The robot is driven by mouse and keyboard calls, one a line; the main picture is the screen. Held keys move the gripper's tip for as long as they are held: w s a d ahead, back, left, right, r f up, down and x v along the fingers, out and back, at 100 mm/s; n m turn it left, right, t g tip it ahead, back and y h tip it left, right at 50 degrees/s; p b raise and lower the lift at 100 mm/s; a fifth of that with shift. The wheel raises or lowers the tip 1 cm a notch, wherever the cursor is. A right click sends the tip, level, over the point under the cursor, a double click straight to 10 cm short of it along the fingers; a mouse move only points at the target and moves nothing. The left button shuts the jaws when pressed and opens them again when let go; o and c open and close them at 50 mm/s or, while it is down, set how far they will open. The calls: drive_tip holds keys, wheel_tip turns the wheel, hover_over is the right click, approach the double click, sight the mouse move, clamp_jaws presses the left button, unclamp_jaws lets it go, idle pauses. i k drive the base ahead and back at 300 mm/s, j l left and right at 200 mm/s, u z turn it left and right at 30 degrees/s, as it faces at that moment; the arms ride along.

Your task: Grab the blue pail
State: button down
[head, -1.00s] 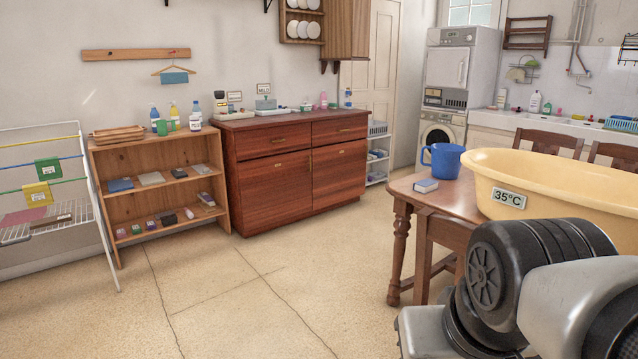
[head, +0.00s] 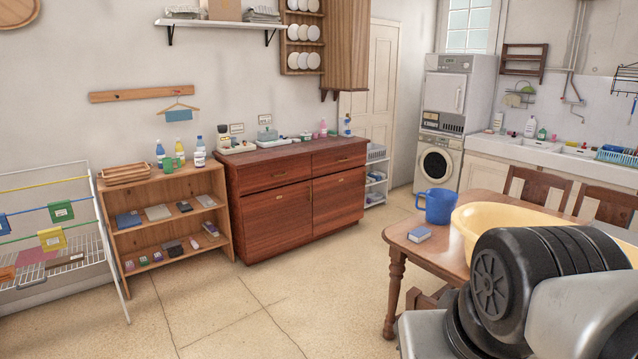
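A blue vessel with a side handle, the only pail-like blue thing I can make out, is the blue pail (head: 439,206). It stands upright near the far left corner of the wooden table (head: 400,240), right of centre in the head view. A yellow basin (head: 478,222) is close by on its right, and a small blue-and-white box (head: 420,234) lies in front of it. My arm's dark and grey links fill the lower right and hide part of the basin and table. My gripper is not in view.
A red-brown dresser (head: 275,215) and a low open shelf (head: 170,222) stand along the wall. A drying rack (head: 70,240) is at the far left. Chairs (head: 540,188) stand behind the table. The tiled floor (head: 250,300) between table and furniture is clear.

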sight(440, 202)
drive_tip(key=i+j+u, duration=0.15)
drive_tip(key=u, duration=0.3)
drive_tip(key=i+u, duration=0.45)
drive_tip(key=i+j, duration=0.1)
drive_tip(key=i, duration=1.4)
drive_tip(key=i+z, duration=0.4)
drive_tip(key=i, duration=0.3)
drive_tip(key=i+j+z, duration=0.2)
drive_tip(key=i+z, duration=0.2)
drive_tip(key=i, duration=0.3)
drive_tip(key=i+z, duration=0.35)
drive_tip(key=i, duration=0.4)
drive_tip(key=i+j+z, duration=0.15)
drive_tip(key=i+z, duration=0.2)
drive_tip(key=i, duration=0.4)
drive_tip(key=i+z, duration=0.35)
drive_tip(key=i+j+z, duration=0.1)
drive_tip(key=i+z, duration=0.25)
drive_tip(key=i+j+z, duration=0.2)
drive_tip(key=z, duration=0.15)
drive_tip(key=i+z, duration=0.1)
drive_tip(key=z, duration=1.75)
